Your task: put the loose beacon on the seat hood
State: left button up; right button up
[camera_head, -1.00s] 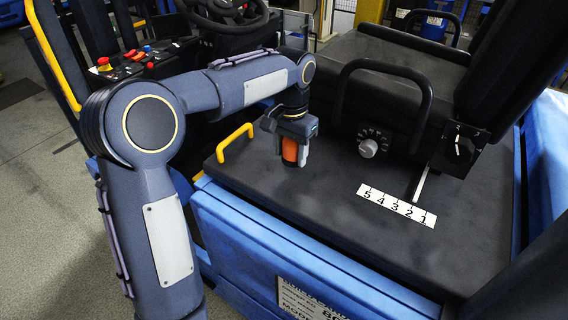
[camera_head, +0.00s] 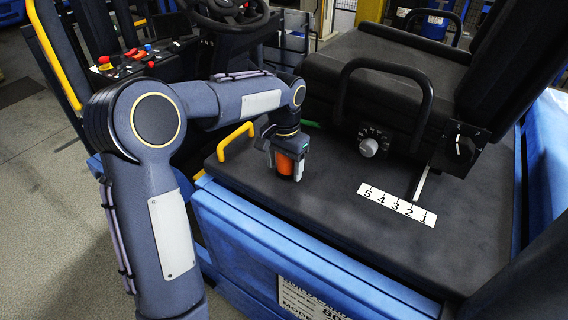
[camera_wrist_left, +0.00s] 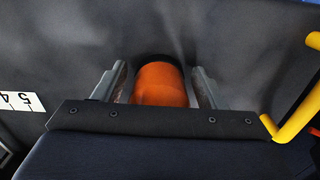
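The loose beacon (camera_head: 286,165) has an orange dome and a dark base. It stands upright on the black seat hood (camera_head: 330,185), near the hood's left front edge, and appears to touch it. My left gripper (camera_head: 284,167) points down over the beacon, one finger on each side. In the left wrist view the beacon (camera_wrist_left: 160,86) sits between the two fingers (camera_wrist_left: 160,82), with what look like narrow gaps beside it, so the gripper appears slightly open. The fingers hide part of the beacon's base. My right gripper is not in view.
A yellow handle (camera_head: 236,140) stands on the hood left of the gripper. A number strip (camera_head: 397,205) lies to the right. The seat (camera_head: 400,85), with a black bar and a grey knob (camera_head: 368,147), stands behind. The hood's front middle is clear.

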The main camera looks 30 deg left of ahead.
pick_arm(q)
jog(key=shift+o, duration=0.5)
jog(key=shift+r, duration=0.1)
notch_tip(320, 180, up, 12)
jog(key=shift+f, duration=0.15)
jog(key=shift+r, duration=0.25)
jog(key=shift+s, duration=0.25)
jog(key=s+f+n+t+h, duration=0.1)
jog(key=s+t+h, duration=0.15)
jog(key=s, duration=1.15)
jog(key=s+d+f+n+t+h, duration=0.1)
jog(key=s+d+f+n+t, duration=0.1)
jog(key=s+f, duration=0.6)
jog(key=s+d+t, duration=0.1)
jog(key=s+d, duration=0.1)
jog(key=s, duration=0.2)
jog(key=shift+d+f+n, duration=0.35)
jog(key=shift+f+n, duration=0.05)
